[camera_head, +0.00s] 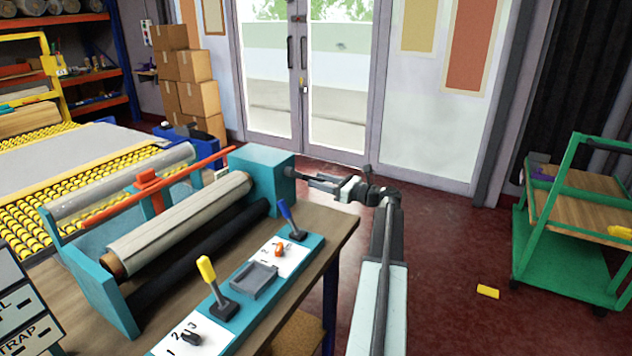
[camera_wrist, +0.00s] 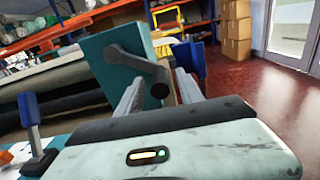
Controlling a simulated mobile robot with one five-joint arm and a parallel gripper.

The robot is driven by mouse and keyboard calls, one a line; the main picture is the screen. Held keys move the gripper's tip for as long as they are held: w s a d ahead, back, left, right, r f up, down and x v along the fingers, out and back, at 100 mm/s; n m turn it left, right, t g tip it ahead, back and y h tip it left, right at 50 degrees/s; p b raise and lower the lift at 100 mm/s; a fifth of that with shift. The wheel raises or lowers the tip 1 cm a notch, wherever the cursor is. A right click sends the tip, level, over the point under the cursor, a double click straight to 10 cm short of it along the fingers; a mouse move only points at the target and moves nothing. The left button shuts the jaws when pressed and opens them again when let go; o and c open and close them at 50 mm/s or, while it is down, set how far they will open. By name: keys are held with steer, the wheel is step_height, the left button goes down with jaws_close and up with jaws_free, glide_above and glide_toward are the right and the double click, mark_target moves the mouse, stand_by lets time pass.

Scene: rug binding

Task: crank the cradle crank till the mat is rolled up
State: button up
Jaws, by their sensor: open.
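The teal cradle (camera_head: 262,177) stands on the wooden bench. A beige mat roll (camera_head: 180,222) lies in it on a brown core, beside a dark roller (camera_head: 200,258). How much of the mat is wound cannot be told. The dark crank (camera_wrist: 138,63) sits on the cradle's teal end plate in the wrist view, its arm slanting down right to a round black handle end (camera_wrist: 160,90). My gripper (camera_wrist: 160,82) is open, with one finger on each side of the handle in the picture; contact cannot be told. My gripper (camera_head: 318,182) reaches toward the cradle's right end in the head view.
A control panel with a yellow lever (camera_head: 207,270) and a blue lever (camera_head: 286,213) lies along the bench front. A green cart (camera_head: 560,258) stands at right, with a yellow block (camera_head: 488,291) on the floor nearby. Open red floor lies between cart and bench.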

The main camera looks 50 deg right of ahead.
steer(key=shift+w+a, duration=0.15)
steer(key=shift+w, duration=0.5)
jaws_close()
steer(key=shift+s, duration=0.1)
stand_by(0.8)
